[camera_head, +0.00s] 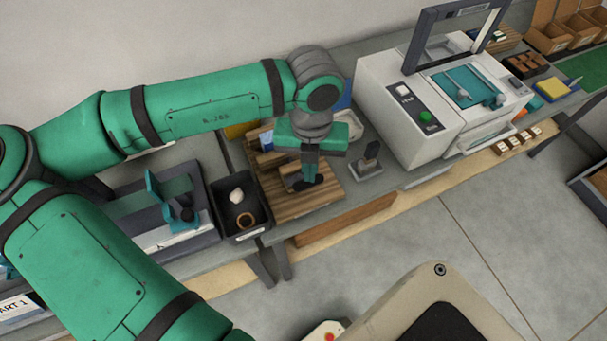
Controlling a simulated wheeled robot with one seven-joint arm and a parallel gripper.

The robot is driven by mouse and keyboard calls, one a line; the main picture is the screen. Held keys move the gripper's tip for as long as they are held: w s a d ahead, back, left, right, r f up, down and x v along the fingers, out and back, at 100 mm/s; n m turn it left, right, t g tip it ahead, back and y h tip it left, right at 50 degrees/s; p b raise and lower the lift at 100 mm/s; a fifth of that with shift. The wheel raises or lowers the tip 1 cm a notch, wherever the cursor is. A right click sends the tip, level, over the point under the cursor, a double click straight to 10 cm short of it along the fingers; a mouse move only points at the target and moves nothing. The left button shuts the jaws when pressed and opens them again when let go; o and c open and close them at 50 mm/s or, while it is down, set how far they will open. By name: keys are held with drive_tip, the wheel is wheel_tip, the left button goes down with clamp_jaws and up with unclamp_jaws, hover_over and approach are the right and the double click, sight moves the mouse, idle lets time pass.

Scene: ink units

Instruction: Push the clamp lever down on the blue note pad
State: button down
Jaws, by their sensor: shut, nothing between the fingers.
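My gripper (311,180) points down over a slatted wooden board (325,194), its fingers together near small wood-coloured pieces; whether it touches them I cannot tell. Left of it, a dark fixture with a light front (172,234) carries an upright teal lever-like part (154,191). A white machine (395,110) at the right has its dark-framed lid raised over a teal bed (467,86) with a thin bar across it. A blue flat item (346,97) shows partly behind my wrist. I cannot tell for certain which blue thing is the note pad.
A black bin (229,222) with a white piece and a brown ring stands between fixture and board. A small grey stand (369,157) sits between board and machine. Brown trays (545,38) and a yellow block (552,88) are at far right. Floor in front is mostly open.

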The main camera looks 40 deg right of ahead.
drive_tip(key=shift+f, duration=0.4)
drive_tip(key=shift+r, duration=0.15)
wheel_tip(320, 180, up, 11)
idle(0.6)
